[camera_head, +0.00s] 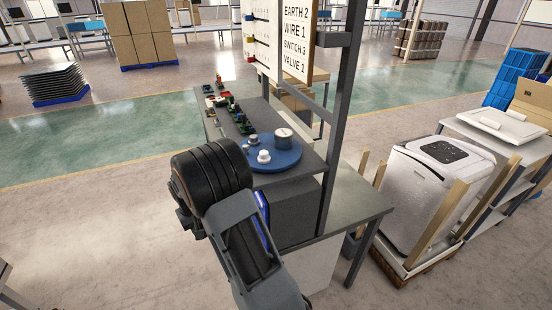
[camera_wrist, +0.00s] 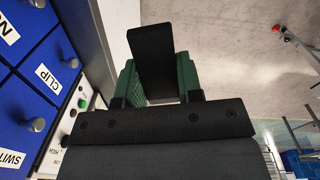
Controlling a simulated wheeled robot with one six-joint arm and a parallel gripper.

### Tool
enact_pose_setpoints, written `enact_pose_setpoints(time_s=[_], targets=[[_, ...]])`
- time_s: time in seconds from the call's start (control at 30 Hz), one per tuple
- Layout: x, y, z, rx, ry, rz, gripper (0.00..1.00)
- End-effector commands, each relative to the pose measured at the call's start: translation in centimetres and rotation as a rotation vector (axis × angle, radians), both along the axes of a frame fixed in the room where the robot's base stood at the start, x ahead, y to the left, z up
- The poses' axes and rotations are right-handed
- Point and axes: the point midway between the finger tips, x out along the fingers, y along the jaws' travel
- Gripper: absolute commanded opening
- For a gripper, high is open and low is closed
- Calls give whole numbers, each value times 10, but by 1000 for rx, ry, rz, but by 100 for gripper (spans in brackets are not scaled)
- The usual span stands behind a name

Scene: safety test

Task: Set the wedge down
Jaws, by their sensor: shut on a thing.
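In the wrist view, my gripper (camera_wrist: 158,82) has two green finger pads, closed on a dark, nearly black block (camera_wrist: 153,45), which I take to be the wedge. The block sticks out past the fingertips, and its lower part is hidden by the gripper body. Pale floor shows behind it, and I see no surface touching it. In the head view, my dark arm is in front of the workbench and hides the gripper and the block.
Blue drawers (camera_wrist: 52,58) with labels and grey knobs stand close at left in the wrist view. In the head view, a grey bench shelf (camera_head: 297,172) bears a blue round plate (camera_head: 283,160) with metal parts, and small coloured parts. Open floor (camera_head: 80,225) lies left.

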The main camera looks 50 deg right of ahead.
Motion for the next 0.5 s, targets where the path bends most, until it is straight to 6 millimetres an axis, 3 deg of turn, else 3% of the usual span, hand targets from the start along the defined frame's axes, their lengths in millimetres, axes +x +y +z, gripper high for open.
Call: enact_pose_setpoints(time_s=[0.03, 0.2, 0.4, 0.5], targets=[[5, -19, 30, -1, -10, -70, 6], [-3, -70, 113, -1, -10, -421, 6], [-34, -110, 199, 1, -10, -932, 6], [-52, -119, 232, 2, -7, -1177, 6]])
